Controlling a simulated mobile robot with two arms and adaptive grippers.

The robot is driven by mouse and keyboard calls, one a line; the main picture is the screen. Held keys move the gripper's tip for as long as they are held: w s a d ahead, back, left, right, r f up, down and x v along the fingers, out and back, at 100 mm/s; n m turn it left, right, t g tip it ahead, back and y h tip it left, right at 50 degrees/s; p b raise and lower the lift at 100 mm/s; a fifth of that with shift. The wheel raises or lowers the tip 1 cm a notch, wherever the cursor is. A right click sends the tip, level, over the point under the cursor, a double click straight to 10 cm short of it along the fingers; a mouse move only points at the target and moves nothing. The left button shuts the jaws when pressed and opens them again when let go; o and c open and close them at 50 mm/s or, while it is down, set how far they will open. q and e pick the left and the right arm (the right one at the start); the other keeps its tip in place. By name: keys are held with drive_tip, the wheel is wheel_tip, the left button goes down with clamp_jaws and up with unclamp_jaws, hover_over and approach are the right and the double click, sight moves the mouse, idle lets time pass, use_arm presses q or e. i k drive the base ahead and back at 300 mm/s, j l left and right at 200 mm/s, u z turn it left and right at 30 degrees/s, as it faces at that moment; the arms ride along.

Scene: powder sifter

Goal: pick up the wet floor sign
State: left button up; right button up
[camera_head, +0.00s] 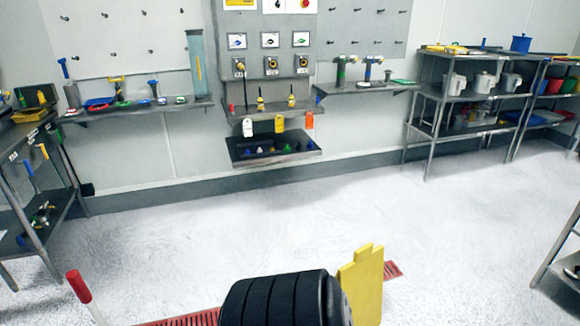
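The wet floor sign (365,288) is a yellow panel with a notched top edge, upright on the white floor at the bottom centre-right. Its lower part is cut off by the picture edge. A black ribbed rounded body (272,302) is just left of it and overlaps its left side in the picture; I cannot tell whether they touch. Neither of my grippers shows in this view.
A red floor grate (392,270) runs behind the sign. A red-tipped white pole (78,287) rises at bottom left. Shelving racks (432,110) stand back right, a metal table (22,135) left. The middle floor is clear.

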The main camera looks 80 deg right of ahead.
sight(361, 279)
drive_tip(key=z, duration=3.4)
drive_tip(key=j, duration=0.1)
drive_tip(key=i, duration=0.05)
